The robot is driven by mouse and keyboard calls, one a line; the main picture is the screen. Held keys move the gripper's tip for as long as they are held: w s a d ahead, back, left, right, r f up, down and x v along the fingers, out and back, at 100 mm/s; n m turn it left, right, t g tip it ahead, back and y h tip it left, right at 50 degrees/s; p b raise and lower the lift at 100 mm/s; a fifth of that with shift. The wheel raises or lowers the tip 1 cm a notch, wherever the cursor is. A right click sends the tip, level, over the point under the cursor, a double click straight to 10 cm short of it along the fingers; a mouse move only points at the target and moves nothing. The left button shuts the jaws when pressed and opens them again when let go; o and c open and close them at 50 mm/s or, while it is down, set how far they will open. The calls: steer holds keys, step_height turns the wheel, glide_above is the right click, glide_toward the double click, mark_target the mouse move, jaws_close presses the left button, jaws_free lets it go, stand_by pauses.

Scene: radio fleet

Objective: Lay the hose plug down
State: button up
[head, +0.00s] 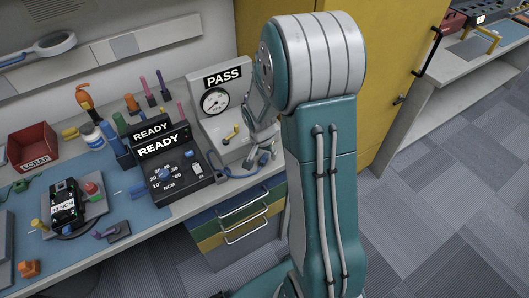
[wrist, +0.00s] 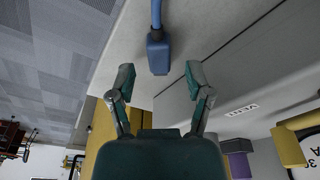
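The hose plug (wrist: 158,54) is a blue block on the end of a blue hose. In the wrist view it appears on the pale bench surface, just beyond my fingertips and roughly centred between them. My gripper (wrist: 159,72) has its two teal-tipped fingers spread wide, with nothing between them and no visible contact with the plug. In the head view my gripper (head: 263,156) is low over the bench edge, right of the gauge stand (head: 215,127) with its PASS sign.
A black READY unit (head: 180,188) with dials stands left of the gauge stand, which has a yellow lever (head: 231,132). Left lie a red SCRAP bin (head: 33,148), a radio (head: 66,205) and several tools. A yellow cabinet (head: 385,60) is behind my arm. Drawers (head: 240,222) are below.

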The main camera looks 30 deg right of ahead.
step_height(320, 180, up, 12)
steer(key=s+a, duration=0.1)
steer(key=shift+a+f, duration=0.15)
steer(key=shift+a, duration=0.2)
steer(key=shift+s, duration=0.1)
stand_by(0.6)
